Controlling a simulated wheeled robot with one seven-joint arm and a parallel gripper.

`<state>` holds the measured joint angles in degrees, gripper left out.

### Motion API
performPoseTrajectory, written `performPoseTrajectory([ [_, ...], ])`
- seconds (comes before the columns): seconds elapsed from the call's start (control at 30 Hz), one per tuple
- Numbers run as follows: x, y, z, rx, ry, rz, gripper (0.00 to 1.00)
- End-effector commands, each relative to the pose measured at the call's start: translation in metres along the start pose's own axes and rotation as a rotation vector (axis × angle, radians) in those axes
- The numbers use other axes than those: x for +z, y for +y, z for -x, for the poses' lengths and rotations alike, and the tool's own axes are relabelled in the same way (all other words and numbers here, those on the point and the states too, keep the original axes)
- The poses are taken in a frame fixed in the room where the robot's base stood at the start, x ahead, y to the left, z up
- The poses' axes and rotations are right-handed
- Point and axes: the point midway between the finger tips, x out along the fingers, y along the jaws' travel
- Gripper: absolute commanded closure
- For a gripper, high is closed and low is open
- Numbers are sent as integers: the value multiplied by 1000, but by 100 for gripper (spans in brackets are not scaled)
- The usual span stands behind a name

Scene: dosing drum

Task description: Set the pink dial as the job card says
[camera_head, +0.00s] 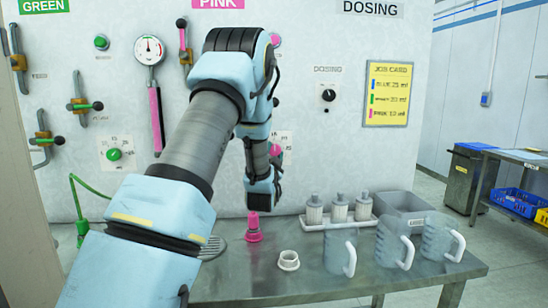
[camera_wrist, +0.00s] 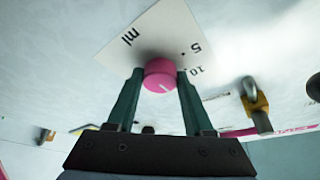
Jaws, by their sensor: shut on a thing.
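The pink dial (camera_wrist: 160,74) is a round knob on a white scale plate (camera_wrist: 145,42) in the wrist view. My gripper (camera_wrist: 159,80) has one finger on each side of it and is shut on it. A white pointer line on the dial points down and slightly right in that view. The marks 5, 10 and ml show on the plate; the rest is hidden. The yellow job card (camera_head: 388,93) lists blue, green and pink amounts in ml, too small to read surely.
A black dosing knob (camera_head: 328,95) and a green dial (camera_head: 114,154) are on the same panel. Below, the metal table (camera_head: 330,277) holds a pink nozzle-like piece (camera_head: 253,229), a white ring (camera_head: 288,260), capped bottles (camera_head: 339,207), a grey bin (camera_head: 402,206) and clear jugs (camera_head: 392,243).

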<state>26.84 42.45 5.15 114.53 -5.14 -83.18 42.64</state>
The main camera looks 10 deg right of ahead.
Motion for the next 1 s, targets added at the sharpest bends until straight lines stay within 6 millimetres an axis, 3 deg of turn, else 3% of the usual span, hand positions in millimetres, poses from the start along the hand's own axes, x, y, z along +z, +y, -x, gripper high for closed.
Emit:
performPoseTrajectory([
  [0.3,6,8,3,-82,5,193,100],
  [1.0,1,6,1,-260,2,628,100],
])
